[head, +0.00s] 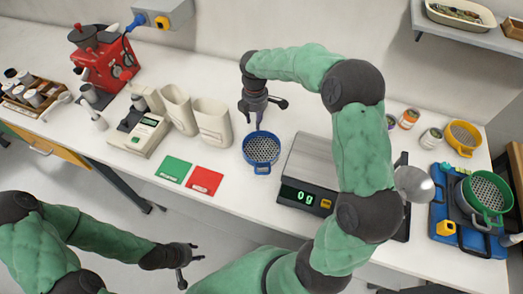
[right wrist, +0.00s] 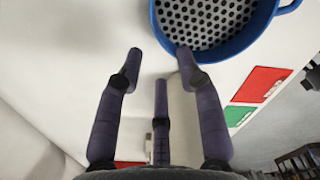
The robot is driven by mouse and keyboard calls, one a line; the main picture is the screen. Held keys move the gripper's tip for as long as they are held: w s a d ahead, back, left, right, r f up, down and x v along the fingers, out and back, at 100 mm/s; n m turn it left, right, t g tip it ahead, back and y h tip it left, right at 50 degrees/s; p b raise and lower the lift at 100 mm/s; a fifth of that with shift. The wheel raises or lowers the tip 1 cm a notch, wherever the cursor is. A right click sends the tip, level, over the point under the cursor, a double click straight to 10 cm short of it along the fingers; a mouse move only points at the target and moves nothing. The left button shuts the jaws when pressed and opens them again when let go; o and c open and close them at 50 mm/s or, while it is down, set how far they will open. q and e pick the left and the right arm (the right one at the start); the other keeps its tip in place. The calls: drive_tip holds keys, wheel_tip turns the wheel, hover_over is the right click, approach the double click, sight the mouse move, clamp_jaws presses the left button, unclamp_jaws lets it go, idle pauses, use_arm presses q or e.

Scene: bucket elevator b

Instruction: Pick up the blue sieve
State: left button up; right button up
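The blue sieve (head: 262,148) stands on the white bench, left of the scale, with its handle toward the front edge. It also shows at the top of the right wrist view (right wrist: 208,20), cut off by the frame edge. My right gripper (head: 263,106) is just behind the sieve in the head view, with its fingers spread and empty. In the right wrist view my right gripper (right wrist: 160,58) has one fingertip close to the sieve's rim; contact is unclear. My left gripper (head: 188,268) is open and empty, in front of the bench.
A green sieve (head: 487,192) and a yellow sieve (head: 463,136) are at the right.

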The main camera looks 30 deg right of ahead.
sight(255, 137)
wheel_tip(255, 137, down, 2)
drive_tip(key=shift+f, duration=0.15)
drive_tip(key=shift+w+a+f+b, duration=0.15)
drive_tip(key=shift+f+b, duration=0.8)
drive_tip(key=shift+f, duration=1.65)
drive_tip(key=shift+r, duration=0.1)
clamp_jaws()
